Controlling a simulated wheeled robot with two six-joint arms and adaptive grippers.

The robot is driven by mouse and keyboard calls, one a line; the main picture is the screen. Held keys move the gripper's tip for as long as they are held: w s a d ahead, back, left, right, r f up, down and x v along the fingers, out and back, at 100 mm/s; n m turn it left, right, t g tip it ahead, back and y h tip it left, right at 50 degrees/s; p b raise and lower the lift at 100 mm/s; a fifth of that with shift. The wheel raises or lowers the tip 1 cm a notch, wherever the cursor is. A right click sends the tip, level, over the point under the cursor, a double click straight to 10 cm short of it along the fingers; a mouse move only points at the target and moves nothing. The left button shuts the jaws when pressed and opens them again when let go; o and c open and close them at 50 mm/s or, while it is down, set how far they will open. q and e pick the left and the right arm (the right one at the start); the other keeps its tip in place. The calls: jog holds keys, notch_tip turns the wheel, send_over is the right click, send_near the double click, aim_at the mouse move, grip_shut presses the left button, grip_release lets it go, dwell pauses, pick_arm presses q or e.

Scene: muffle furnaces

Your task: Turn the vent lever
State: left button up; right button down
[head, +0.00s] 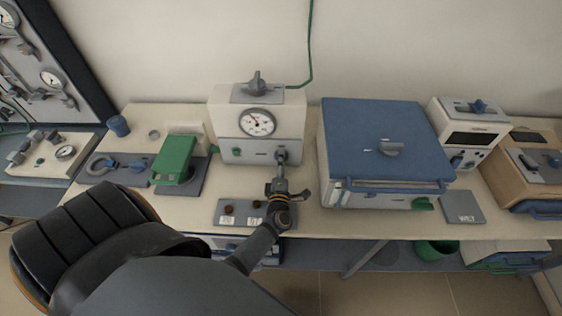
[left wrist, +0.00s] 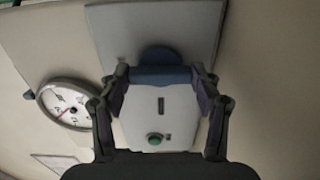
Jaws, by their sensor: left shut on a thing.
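The vent lever (head: 280,153), a small blue-grey handle, is at the right end of the grey lower front panel of a cream box with a round gauge (head: 257,122). In the left wrist view the lever (left wrist: 160,76) lies as a short bar between the fingertips, beside a pale panel with a slot and a green button (left wrist: 154,140). My left gripper (head: 281,166) reaches up to it from the front and is shut on it; the fingertips (left wrist: 161,75) touch its two ends. The fingers partly hide the lever in the head view. My right gripper is out of view.
A grey knob (head: 257,86) tops the gauge box. A blue-lidded furnace (head: 382,140) stands close on the right. A green device (head: 175,160) stands on the left.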

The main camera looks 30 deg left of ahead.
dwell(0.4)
pick_arm(q)
jog(key=o, duration=1.2)
jog(key=shift+c, duration=0.2)
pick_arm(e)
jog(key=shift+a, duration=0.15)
